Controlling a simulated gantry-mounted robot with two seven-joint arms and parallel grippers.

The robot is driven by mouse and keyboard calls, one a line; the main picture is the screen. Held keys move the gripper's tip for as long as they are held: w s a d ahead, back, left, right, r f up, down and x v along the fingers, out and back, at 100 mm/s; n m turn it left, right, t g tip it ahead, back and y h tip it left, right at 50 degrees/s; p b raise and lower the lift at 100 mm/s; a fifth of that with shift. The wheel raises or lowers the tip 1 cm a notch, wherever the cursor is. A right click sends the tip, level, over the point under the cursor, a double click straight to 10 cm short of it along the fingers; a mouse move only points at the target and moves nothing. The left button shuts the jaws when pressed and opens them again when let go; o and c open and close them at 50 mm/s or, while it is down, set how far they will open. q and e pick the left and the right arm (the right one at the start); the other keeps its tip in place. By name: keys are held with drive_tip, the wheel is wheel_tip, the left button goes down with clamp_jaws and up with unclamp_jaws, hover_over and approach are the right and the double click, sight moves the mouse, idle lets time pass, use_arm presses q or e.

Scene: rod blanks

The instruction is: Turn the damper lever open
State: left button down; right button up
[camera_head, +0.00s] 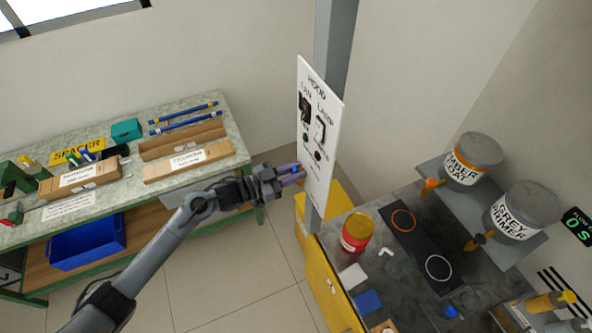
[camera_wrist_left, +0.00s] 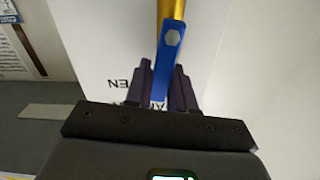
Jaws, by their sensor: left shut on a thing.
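The damper lever (camera_wrist_left: 170,52) is a blue bar with a pale hex nut at its far end, beside a gold pipe (camera_wrist_left: 172,9). In the left wrist view my left gripper (camera_wrist_left: 163,82) is shut on the lever, with a dark finger on each side of it. Upside-down lettering, partly hidden by the fingers, shows on the white surface there. In the head view the left gripper (camera_head: 299,173) is at the lower left edge of the white hood panel (camera_head: 316,85), and the fingers mostly hide the lever. My right gripper is not in view.
The hood panel carries a fan switch (camera_head: 305,107) and a lamp switch (camera_head: 320,129) on a grey post (camera_head: 336,45). A green-framed bench (camera_head: 110,195) with boxes stands left. At right, a dark counter holds a red jar (camera_head: 356,232), with paint cans (camera_head: 473,160) on a shelf above.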

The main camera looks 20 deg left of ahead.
use_arm(q)
drive_tip(key=shift+w+a+n+p, duration=0.25)
drive_tip(key=shift+a+n+p, duration=0.1)
drive_tip(key=shift+n, duration=0.45)
drive_tip(key=c, duration=1)
unclamp_jaws()
drive_tip(key=shift+c, duration=0.2)
